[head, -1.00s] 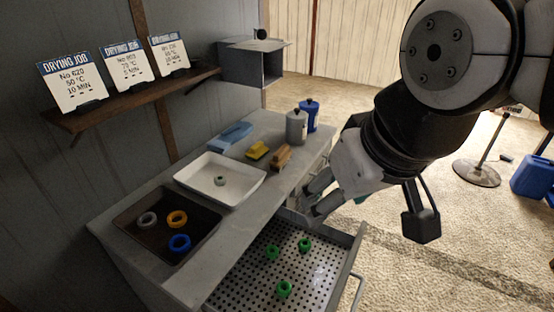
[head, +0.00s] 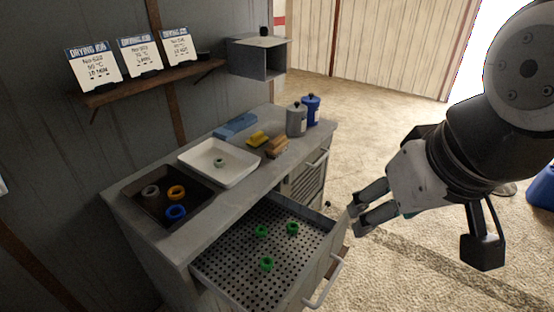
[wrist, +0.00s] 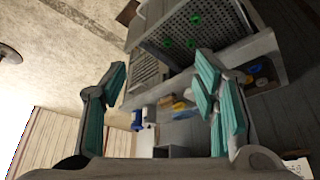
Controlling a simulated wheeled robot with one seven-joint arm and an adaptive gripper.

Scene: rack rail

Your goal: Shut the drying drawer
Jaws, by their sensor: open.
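The drying drawer (head: 213,271) is pulled out of the grey bench and shows a perforated metal floor. Three green rings lie in it, one of them nearest the front (head: 266,263). Its bar handle (head: 325,284) is on the front panel, at the right. My gripper (head: 354,219) is open and empty, beyond the drawer's far right corner in the head view and not visibly touching it. In the wrist view my gripper's teal-padded fingers (wrist: 160,88) are spread, with the drawer (wrist: 151,42) beyond them near the top.
The bench top holds a dark tray (head: 133,199) with several rings, a white tray (head: 250,178), a yellow sponge (head: 257,139), a brush (head: 276,147) and two canisters (head: 297,121). A vented compartment (head: 304,185) adjoins the drawer. Open floor lies right.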

